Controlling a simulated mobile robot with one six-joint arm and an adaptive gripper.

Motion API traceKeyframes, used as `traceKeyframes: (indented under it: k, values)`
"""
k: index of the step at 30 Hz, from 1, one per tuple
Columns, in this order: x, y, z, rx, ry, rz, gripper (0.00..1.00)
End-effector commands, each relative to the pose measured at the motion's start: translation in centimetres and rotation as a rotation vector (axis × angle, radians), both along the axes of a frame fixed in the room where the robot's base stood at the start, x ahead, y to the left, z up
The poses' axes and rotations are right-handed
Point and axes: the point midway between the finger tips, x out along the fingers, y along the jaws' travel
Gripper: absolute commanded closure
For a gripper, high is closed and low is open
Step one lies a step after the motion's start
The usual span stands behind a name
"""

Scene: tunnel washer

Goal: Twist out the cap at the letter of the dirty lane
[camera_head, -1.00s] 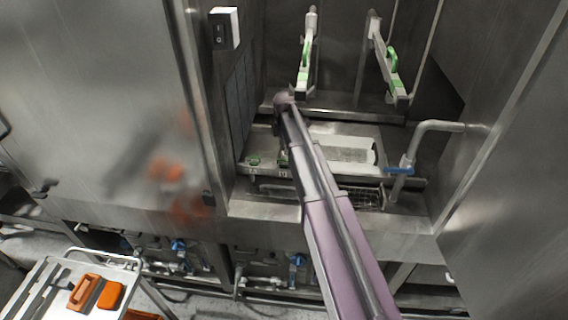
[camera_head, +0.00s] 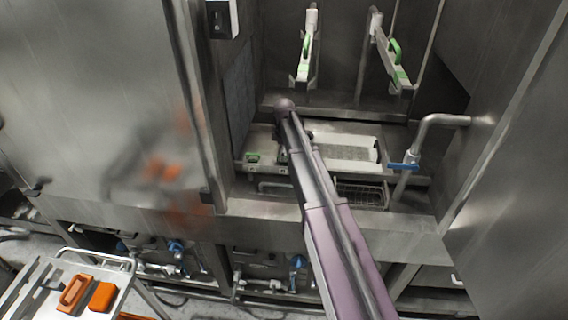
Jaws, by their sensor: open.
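Inside the washer opening, a metal ledge has small letter labels on its front edge. One label (camera_head: 249,168) is at the left, below a small green part (camera_head: 252,157) that may be a cap. Another label (camera_head: 283,170) is just left of my arm. The letters are too small to read, and I cannot tell which lane is dirty. A pale tray-like panel (camera_head: 345,151) lies right of my arm. My arm reaches into the opening from the lower right. Its far joint is above the ledge, and my gripper's fingers are hidden behind the arm.
A pipe with a blue lever (camera_head: 403,166) stands at the right. A wire basket (camera_head: 360,194) is below the ledge. A trolley with orange items (camera_head: 102,296) is at lower left.

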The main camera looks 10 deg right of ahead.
Motion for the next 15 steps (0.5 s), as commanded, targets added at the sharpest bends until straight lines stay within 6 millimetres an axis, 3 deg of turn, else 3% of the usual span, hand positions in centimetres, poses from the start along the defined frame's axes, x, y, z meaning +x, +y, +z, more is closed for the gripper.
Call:
traceKeyframes:
  k: [1, 6, 15]
  values:
    - [0.0, 0.0, -1.0, 0.0, 0.0, 0.0, 0.31]
    - [0.0, 0.0, -2.1, 0.0, 0.0, 0.001, 0.31]
    - [0.0, 0.0, -2.8, 0.0, 0.0, 0.002, 0.31]
